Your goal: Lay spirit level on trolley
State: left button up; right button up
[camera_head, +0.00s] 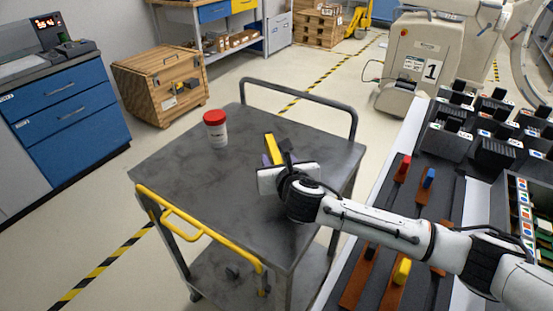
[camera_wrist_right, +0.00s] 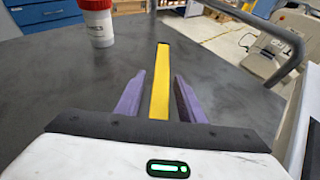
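The yellow spirit level (camera_head: 271,146) is over the right part of the dark grey trolley top (camera_head: 180,172). It also shows in the right wrist view (camera_wrist_right: 161,85), where it points away from me and appears to lie on the trolley top. My right gripper (camera_head: 272,157) is low over the trolley. Its purple fingers (camera_wrist_right: 160,80) stand one on each side of the level, with a narrow dark gap on both sides, so it looks open around it. The level's near end is hidden by the gripper body. My left gripper is not in view.
A white jar with a red lid (camera_head: 215,128) stands on the trolley's far left part. The trolley has a dark rail (camera_head: 305,98) at the back and a yellow handle (camera_head: 190,220) in front. A tool bench (camera_head: 440,190) stands at the right. The trolley's left front is clear.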

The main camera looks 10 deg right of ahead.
jog(key=shift+r, duration=0.2)
jog(key=p+v, duration=0.1)
jog(key=v, duration=1.1)
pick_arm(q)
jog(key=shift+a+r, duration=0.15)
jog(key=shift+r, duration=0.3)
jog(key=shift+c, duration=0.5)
